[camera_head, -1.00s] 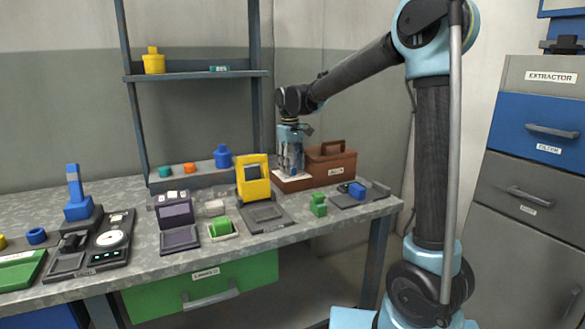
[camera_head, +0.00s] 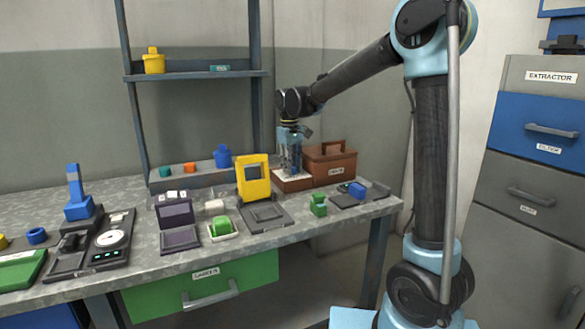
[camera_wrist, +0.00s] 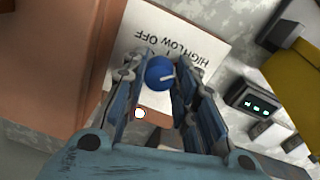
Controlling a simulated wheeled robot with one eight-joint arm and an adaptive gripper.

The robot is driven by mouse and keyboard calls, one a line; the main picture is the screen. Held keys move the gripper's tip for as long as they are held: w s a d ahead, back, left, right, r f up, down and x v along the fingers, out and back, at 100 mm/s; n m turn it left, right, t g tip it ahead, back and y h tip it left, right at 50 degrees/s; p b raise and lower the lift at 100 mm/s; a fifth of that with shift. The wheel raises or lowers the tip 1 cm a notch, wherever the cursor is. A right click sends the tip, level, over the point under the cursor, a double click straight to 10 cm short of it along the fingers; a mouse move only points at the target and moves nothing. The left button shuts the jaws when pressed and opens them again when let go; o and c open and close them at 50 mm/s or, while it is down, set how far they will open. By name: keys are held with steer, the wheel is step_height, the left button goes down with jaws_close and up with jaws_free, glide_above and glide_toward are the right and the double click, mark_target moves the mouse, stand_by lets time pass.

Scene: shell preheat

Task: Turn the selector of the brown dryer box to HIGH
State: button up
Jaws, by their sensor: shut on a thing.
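The brown dryer box (camera_head: 291,185) stands at the back right of the bench, with a pale top panel. In the wrist view this white panel (camera_wrist: 222,45) carries the words HIGH, LOW and OFF, seen upside down. The selector is a round blue knob (camera_wrist: 158,67) with a white pointer line, which lies toward the right of the picture. My gripper (camera_wrist: 160,80) is shut on the knob, with one finger on each side. In the head view my gripper (camera_head: 291,168) points straight down onto the box, and the knob is hidden there.
A brown case with a handle (camera_head: 334,166) stands close on the right of the box. A yellow device (camera_head: 253,180) stands to the left. A green block (camera_head: 318,205) and a dark tray with a blue piece (camera_head: 357,190) are in front.

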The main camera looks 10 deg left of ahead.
steer(key=o, duration=1)
steer(key=shift+o, duration=0.2)
step_height(320, 180, up, 12)
steer(key=shift+s+a, duration=0.15)
